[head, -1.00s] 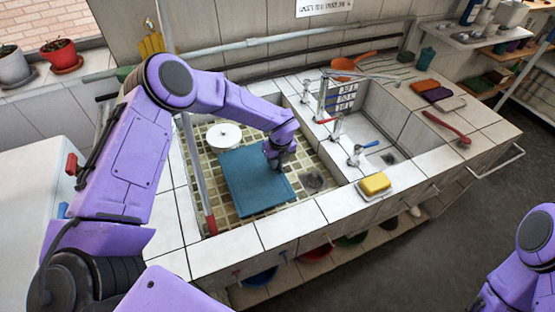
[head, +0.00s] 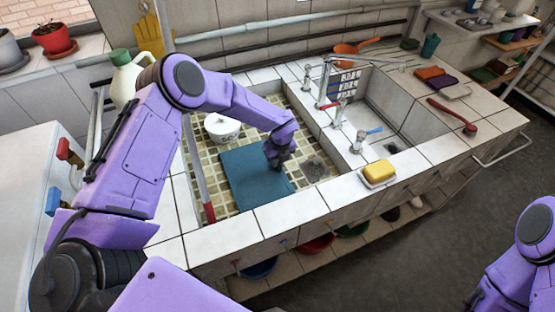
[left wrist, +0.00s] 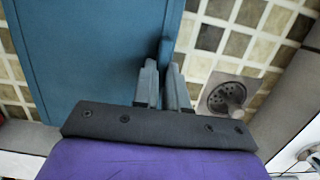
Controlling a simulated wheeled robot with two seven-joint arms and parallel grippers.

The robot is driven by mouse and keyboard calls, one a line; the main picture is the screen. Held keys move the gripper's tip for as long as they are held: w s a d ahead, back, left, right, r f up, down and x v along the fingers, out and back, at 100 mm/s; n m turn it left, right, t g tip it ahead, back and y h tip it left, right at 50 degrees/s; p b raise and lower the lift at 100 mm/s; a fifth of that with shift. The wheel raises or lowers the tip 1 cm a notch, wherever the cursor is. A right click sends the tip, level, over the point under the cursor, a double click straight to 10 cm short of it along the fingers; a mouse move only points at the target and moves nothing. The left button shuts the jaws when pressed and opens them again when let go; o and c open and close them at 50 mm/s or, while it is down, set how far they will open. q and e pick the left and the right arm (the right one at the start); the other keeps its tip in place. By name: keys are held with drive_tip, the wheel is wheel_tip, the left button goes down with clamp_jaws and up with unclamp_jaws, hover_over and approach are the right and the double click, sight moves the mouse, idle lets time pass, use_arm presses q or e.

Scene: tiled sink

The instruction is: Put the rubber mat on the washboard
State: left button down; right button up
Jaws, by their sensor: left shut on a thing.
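The blue rubber mat (head: 250,185) lies about flat in the tiled left basin; whether it is raised off the floor I cannot tell. My left gripper (head: 276,158) is at its right edge, shut on that edge. In the left wrist view the mat (left wrist: 85,60) fills the upper left, and the fingers (left wrist: 164,72) meet at a raised part of its edge. I cannot make out a washboard for certain. Part of my right arm shows at the lower right, but its gripper is outside the frame.
A white lidded pot (head: 222,128) stands behind the mat. A drain (head: 316,168) lies to its right. Taps (head: 358,142) and a yellow sponge on a dish (head: 378,173) are on the ledge. The right basin (head: 400,112) looks mostly clear. A red-handled tool (head: 209,211) leans at the left.

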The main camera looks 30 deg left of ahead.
use_arm(q)
drive_tip(key=shift+f, duration=0.2)
drive_tip(key=c, duration=1.1)
unclamp_jaws()
wheel_tip(320, 180, up, 10)
drive_tip(key=s+d+b, duration=0.1)
drive_tip(key=b, duration=0.2)
drive_tip(key=shift+d+r, duration=0.15)
drive_tip(key=shift+r, duration=0.05)
